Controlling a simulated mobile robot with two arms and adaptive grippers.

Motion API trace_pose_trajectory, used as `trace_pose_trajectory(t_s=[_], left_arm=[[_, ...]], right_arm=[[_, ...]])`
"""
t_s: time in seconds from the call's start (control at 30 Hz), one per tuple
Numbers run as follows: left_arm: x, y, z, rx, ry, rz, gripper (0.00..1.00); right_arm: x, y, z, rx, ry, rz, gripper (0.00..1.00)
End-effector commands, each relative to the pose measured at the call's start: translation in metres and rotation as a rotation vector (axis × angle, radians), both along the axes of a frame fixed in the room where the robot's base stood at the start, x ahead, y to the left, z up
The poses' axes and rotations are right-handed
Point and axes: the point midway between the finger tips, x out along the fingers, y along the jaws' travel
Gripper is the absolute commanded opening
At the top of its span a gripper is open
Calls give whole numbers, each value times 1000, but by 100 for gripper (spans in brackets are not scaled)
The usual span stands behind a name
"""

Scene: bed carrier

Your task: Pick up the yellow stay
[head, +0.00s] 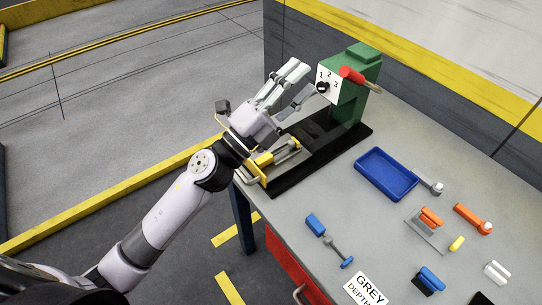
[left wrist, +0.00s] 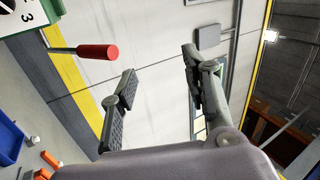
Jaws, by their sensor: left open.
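Yellow parts (head: 262,160) sit on the near end of the green machine's dark bed, partly hidden behind my left gripper. A short yellow piece (head: 456,243) lies on the table at the right. I cannot tell for certain which one is the stay. My left gripper (head: 297,84) is raised above the machine bed, beside the dial plate, with its fingers apart and empty. In the left wrist view the open fingers (left wrist: 159,64) have nothing between them and point toward the wall. My right gripper is not in view.
The green machine (head: 350,100) has a red handle (head: 352,75) and a numbered dial. A blue tray (head: 386,174), orange and blue pieces, a grey plate and a GREY DEPTH sign (head: 366,289) lie on the table. The red handle shows close in the left wrist view (left wrist: 97,51).

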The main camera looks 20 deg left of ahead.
Motion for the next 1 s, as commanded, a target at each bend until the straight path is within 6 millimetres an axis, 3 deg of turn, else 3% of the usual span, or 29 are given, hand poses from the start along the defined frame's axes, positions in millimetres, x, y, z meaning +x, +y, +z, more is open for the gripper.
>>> trace_pose_trajectory(t_s=[0.03,0.1,0.2,0.27,0.37,0.5,0.6,0.7,0.83,1.0], left_arm=[[-8,-23,10,138,-107,-79,43],[-21,-50,7,340,-231,-186,43],[-33,-74,-18,652,-363,-325,43],[-35,-77,-40,851,-413,-400,43],[-27,-58,-82,1192,-442,-505,43],[-4,6,-124,1635,-359,-596,43],[9,57,-134,1867,-252,-626,43],[16,95,-135,2013,-154,-638,43],[19,119,-136,2093,-83,-645,43],[25,114,-158,2099,-73,-653,43]], right_arm=[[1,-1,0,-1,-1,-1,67],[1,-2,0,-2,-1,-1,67],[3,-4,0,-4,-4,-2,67],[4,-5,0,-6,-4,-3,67],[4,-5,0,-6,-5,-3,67],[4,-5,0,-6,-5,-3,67],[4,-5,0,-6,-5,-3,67],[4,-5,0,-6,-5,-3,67],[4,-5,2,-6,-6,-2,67],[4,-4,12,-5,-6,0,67]])
